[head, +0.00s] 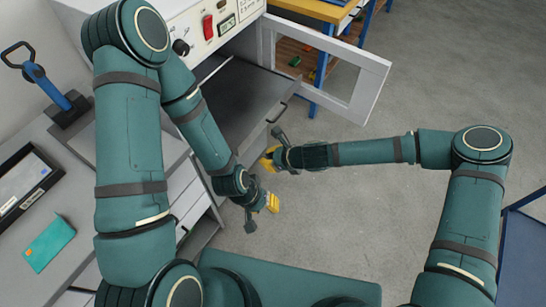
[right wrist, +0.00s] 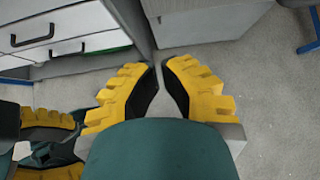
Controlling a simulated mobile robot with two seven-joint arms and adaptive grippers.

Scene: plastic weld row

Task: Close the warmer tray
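The warmer tray (head: 240,100) is a dark grey drawer, pulled out of the white cabinet below the control panel. Its bar handle (head: 277,113) is on the front edge. My right gripper (head: 268,158) is just in front of the tray, apart from the handle. In the right wrist view its yellow fingers (right wrist: 161,72) nearly meet at the tips with nothing between them. The grey tray front (right wrist: 215,22) shows at the top of that view. My left gripper (head: 270,203) is below the right one, over the floor; its finger opening is unclear.
A white framed door (head: 350,85) stands open right of the tray. The control panel (head: 215,22) is above it. White drawers (head: 188,205) are left of the grippers. A blue-legged workbench (head: 322,70) stands behind.

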